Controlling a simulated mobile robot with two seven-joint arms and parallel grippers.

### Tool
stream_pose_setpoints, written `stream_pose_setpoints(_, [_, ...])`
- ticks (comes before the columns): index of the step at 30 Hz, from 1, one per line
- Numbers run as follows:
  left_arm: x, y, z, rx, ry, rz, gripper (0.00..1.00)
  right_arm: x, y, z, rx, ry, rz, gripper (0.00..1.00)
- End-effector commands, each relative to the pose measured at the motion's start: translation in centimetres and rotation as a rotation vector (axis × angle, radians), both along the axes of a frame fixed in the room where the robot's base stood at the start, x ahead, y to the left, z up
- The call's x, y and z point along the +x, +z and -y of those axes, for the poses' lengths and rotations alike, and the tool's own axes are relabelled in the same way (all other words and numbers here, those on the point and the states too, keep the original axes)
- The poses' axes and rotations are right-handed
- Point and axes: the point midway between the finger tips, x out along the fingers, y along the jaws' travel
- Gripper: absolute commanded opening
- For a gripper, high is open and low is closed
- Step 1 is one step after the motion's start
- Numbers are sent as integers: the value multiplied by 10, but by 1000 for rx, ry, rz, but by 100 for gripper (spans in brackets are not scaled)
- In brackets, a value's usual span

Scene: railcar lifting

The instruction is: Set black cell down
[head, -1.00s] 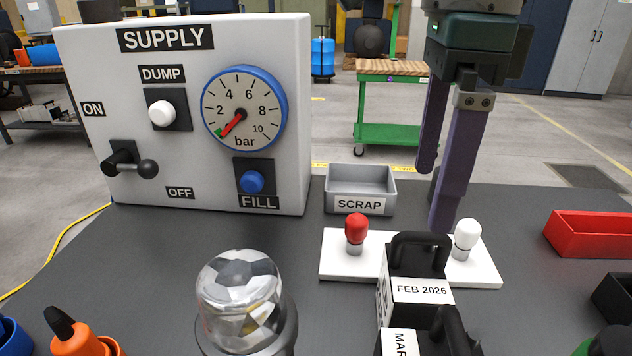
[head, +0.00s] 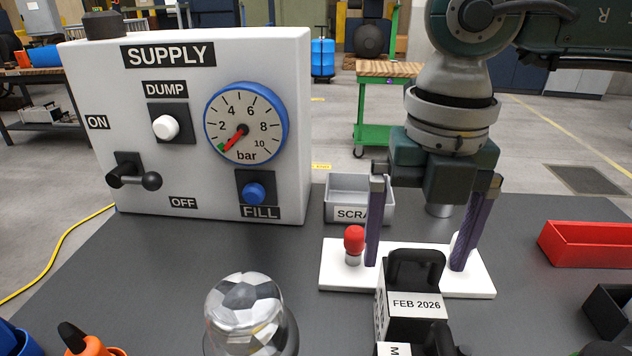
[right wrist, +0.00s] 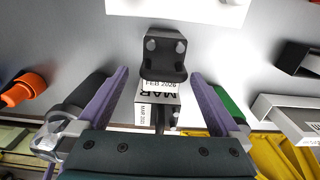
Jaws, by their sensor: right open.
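A black cell (head: 412,327) with a black loop handle and a white FEB 2026 label stands upright at the front edge of a white plate (head: 335,274); I cannot tell whether it touches the plate. It also shows in the right wrist view (right wrist: 163,65), beyond and between the fingertips. A second black cell (right wrist: 150,112), labelled MAR, is close in front of it, mostly cut off in the head view. My right gripper (head: 415,265) is open and empty, its purple fingers pointing down on either side of the FEB cell's handle, apart from it. My left gripper is out of view.
The plate bears a red knob (head: 354,240) and a white knob partly hidden by a finger. Behind are a grey SCRAP tray (head: 345,190) and the SUPPLY panel (head: 290,60). A clear dome (head: 245,312) is at front, a red tray (head: 585,245) right.

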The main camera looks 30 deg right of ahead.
Motion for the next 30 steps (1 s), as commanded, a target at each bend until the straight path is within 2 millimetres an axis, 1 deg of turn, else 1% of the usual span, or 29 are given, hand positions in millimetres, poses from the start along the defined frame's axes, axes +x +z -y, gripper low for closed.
stream_pose_setpoints(5, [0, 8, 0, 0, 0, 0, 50, -6, -26, 3, -2, 1, -5, 100])
stream_pose_setpoints(6, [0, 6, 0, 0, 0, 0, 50, -6, -33, 3, -2, 1, -5, 100])
stream_pose_setpoints(9, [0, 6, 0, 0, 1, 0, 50, -5, -45, 2, 0, 1, -4, 100])
stream_pose_setpoints(12, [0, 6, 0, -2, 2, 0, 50, -5, -49, 3, -1, 1, -2, 100])
stream_pose_setpoints(17, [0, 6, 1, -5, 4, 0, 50, -5, -49, 3, -1, 1, -1, 100])
stream_pose_setpoints(20, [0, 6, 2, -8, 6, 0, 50, -5, -48, 3, -1, 1, -1, 91])
stream_pose_setpoints(30, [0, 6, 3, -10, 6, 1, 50, -5, -48, 3, -1, 1, -1, 53])
